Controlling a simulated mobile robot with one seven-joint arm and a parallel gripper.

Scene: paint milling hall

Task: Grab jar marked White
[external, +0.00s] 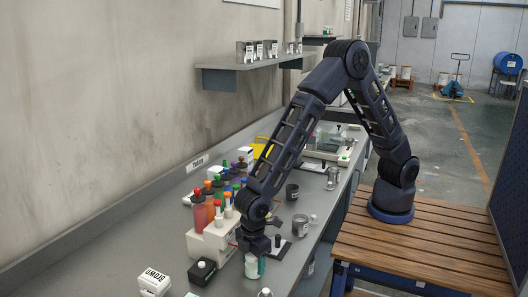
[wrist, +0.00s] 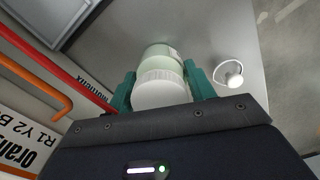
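A small jar with a white lid (wrist: 162,88) and a pale greenish body sits between my gripper's two green fingers (wrist: 160,78) in the wrist view. The fingers are on both sides of it, very close to the lid; I cannot tell whether they press on it. In the external view my gripper (external: 255,262) points down at the front of the grey bench, around the same pale jar (external: 251,268). The jar appears upright on the bench. No marking on it can be read from here, and the fingers hide part of its sides.
A white rack (external: 208,246) with several colored bottles stands close left of my gripper. A black box (external: 202,272) and a white labelled block (external: 154,282) lie left of the jar. Metal cups (external: 300,225) stand behind. In the wrist view a small white-knobbed item (wrist: 235,80) lies right.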

